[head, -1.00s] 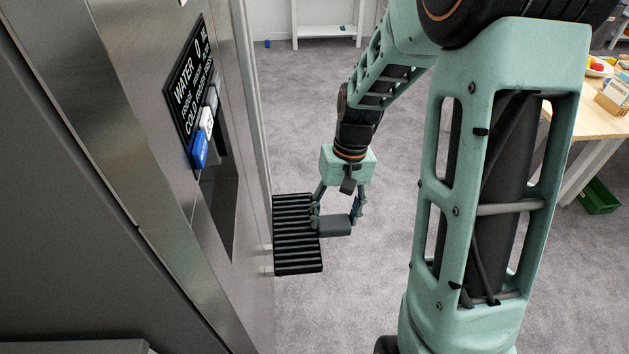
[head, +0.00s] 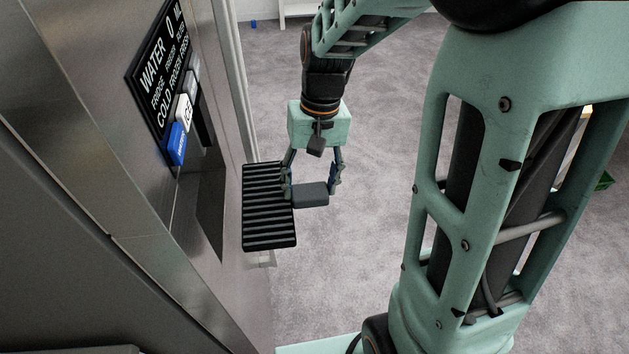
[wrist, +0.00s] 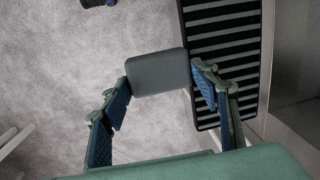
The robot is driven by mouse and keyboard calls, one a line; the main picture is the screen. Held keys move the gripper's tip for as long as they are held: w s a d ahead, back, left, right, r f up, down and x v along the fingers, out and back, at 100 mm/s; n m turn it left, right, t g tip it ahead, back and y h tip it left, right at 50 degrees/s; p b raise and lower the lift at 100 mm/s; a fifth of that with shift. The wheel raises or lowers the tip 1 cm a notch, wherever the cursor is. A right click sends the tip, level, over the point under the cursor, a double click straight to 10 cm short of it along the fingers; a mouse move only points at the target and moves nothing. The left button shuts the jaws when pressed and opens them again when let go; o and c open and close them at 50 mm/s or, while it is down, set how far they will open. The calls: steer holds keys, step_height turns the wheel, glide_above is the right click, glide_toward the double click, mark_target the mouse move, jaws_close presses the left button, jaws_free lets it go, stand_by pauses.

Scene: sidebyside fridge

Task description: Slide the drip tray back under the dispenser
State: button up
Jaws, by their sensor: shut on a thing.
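The black slatted drip tray (head: 268,232) sticks out from the fridge front, to the right of and below the dispenser recess (head: 212,200) in the head view. A grey block-shaped handle (head: 312,195) is on its right side. The tray also shows in the wrist view (wrist: 238,71) at the upper right. My gripper (head: 313,184) is shut on the grey handle, one finger on each side of it. In the wrist view the handle (wrist: 158,72) sits between the blue-padded fingers. The tray's edge towards the fridge is partly hard to make out, so I cannot tell how far in it sits.
The steel fridge door (head: 85,120) fills the left side, with a black control panel (head: 155,75) and a blue paddle (head: 177,143). A long vertical door handle (head: 231,80) stands just behind the tray.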

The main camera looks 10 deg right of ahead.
steer(key=shift+w+a, duration=0.15)
steer(key=shift+a, duration=2.3)
steer(key=a, duration=1)
steer(key=shift+w+p, duration=0.15)
steer(key=shift+p, duration=0.3)
stand_by(2.5)
steer(key=o, duration=1.4)
